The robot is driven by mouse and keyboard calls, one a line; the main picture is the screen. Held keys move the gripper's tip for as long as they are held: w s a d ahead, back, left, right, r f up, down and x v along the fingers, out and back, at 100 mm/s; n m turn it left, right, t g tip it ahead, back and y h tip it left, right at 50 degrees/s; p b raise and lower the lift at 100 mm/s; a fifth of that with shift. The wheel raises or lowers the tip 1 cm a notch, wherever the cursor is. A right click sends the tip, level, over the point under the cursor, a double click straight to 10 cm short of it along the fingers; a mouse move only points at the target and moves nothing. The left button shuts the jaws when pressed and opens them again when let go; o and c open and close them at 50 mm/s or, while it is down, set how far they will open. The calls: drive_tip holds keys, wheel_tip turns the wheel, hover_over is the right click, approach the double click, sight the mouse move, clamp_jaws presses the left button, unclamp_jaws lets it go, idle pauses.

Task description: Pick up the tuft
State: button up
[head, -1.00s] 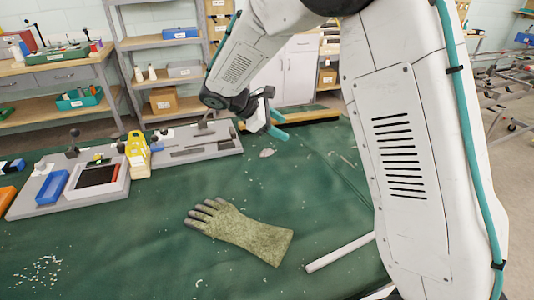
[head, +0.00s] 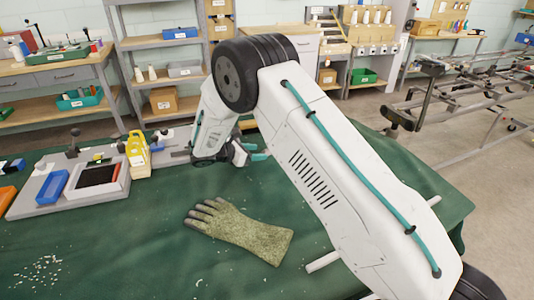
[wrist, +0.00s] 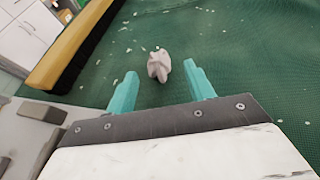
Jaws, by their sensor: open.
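The tuft (wrist: 159,65) is a small pale, whitish-pink clump lying on the green cloth in the wrist view. It sits ahead of my gripper (wrist: 163,88), between the lines of its two teal fingers and apart from them. The fingers are spread open with nothing between them. In the head view my gripper (head: 256,153) shows past the arm's wrist, near the back of the table. The tuft is hidden behind my arm there.
A green-grey glove (head: 240,231) lies on the green table cloth (head: 140,245). A white rod (head: 322,262) is partly behind my arm. A grey board with a blue tray (head: 52,187) and a yellow holder (head: 138,155) stands left.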

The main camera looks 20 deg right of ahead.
sight(264, 151)
drive_tip(key=x, duration=0.3)
drive_tip(key=shift+w+d+f, duration=0.1)
drive_tip(key=shift+w+d, duration=0.1)
drive_tip(key=c, duration=1.1)
